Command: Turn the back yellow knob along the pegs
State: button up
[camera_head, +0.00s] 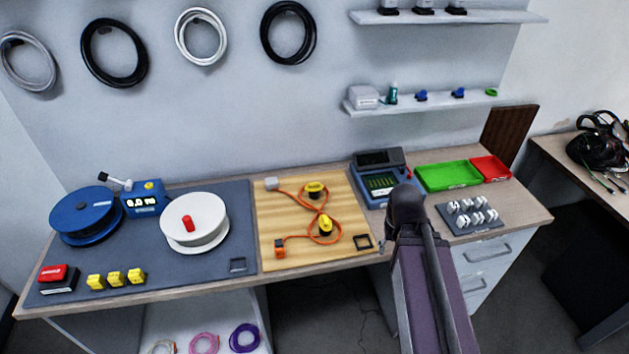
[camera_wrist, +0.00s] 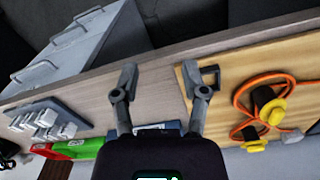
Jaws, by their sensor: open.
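The back yellow knob (camera_head: 315,188) sits on a black peg on the wooden board (camera_head: 342,190). A front yellow knob (camera_head: 326,224) stands nearer the board's front edge. An orange cable (camera_head: 337,218) loops around both in a figure-eight. In the wrist view, the picture is turned round: the back knob (camera_wrist: 253,146) is lowest and the front knob (camera_wrist: 271,110) is above it, both at the right. My gripper (camera_wrist: 164,85) is open and empty over the bench to one side of the board, apart from both knobs. In the head view my arm hides it.
A blue device (camera_head: 382,180) stands right of the board. Green (camera_head: 448,176) and red (camera_head: 491,168) trays and a grey block with white pieces (camera_head: 470,214) lie farther right. A white spool (camera_head: 195,222) stands left of the board. A small black square frame (camera_head: 363,242) is at its front right corner.

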jog(key=shift+d, duration=0.1)
notch_tip(320, 180, up, 13)
jog(key=m+p, duration=1.3)
jog(key=m, duration=0.2)
send_over(314, 183)
jog(key=shift+r, duration=0.1)
notch_tip(314, 183, down, 14)
jog(key=b, duration=1.3)
jog(key=shift+r+b, duration=0.1)
jog(key=shift+b, duration=0.2)
